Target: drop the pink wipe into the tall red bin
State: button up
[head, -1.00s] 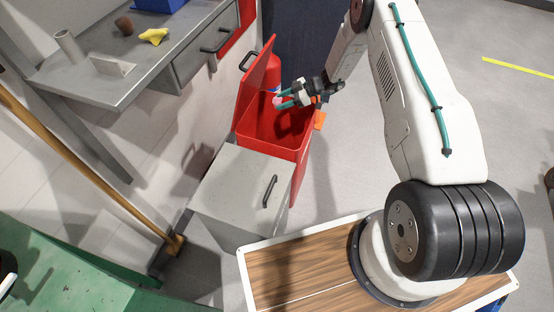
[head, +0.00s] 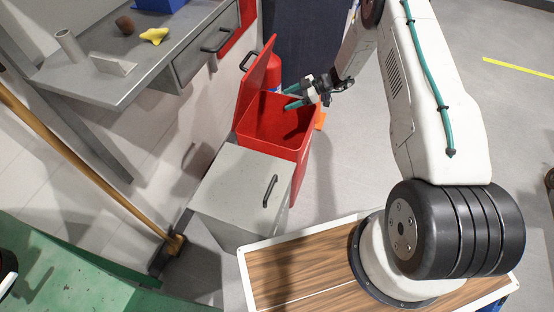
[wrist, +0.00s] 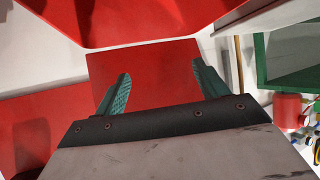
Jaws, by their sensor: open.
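The tall red bin (head: 302,162) stands with its lid (head: 258,80) tipped up and its mouth open. My gripper (head: 290,97) is above the bin's mouth, near its far side, with its teal fingers apart and nothing between them. In the wrist view the two spread fingers (wrist: 162,85) stand empty against red surfaces of the bin (wrist: 150,60). The pink wipe shows in neither current view. The bottom of the bin is hidden in the head view.
A grey box with a black handle (head: 240,190) stands against the bin's near side. A grey workbench (head: 100,88) with a yellow cloth (head: 154,36) is at upper left. A broom (head: 85,165) leans at left.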

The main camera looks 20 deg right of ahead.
jog(key=shift+v, duration=2.2)
